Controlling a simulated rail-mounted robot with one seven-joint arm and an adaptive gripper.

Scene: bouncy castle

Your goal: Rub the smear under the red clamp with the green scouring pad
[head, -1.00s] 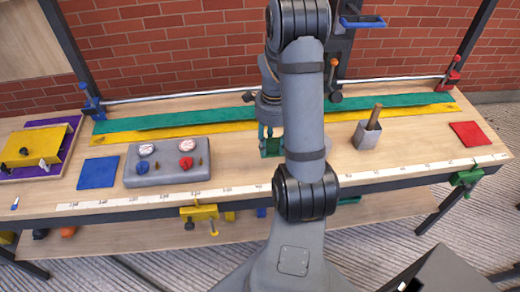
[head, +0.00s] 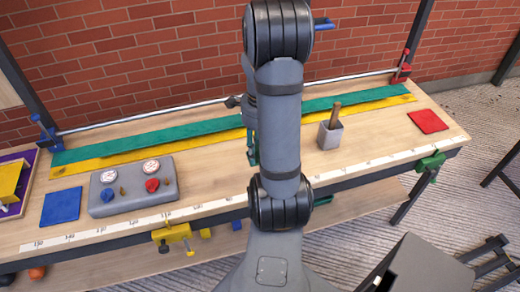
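The red clamp (head: 402,68) is at the back right of the bench, where the metal rail meets the upright post. I cannot make out a smear on the wood under it. My gripper (head: 252,152) hangs low over the middle of the bench, mostly hidden behind my own arm. A small green patch shows at the gripper, but I cannot tell whether it is the scouring pad or part of the gripper. Its fingers are not clear. The gripper is well to the left of the red clamp.
A grey holder (head: 330,135) with a wooden handle stands between my arm and a red square (head: 428,121). Green (head: 330,104) and yellow (head: 368,105) strips lie along the back. A grey gauge box (head: 133,196) and blue square (head: 61,206) are left. Bare wood lies around the red square.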

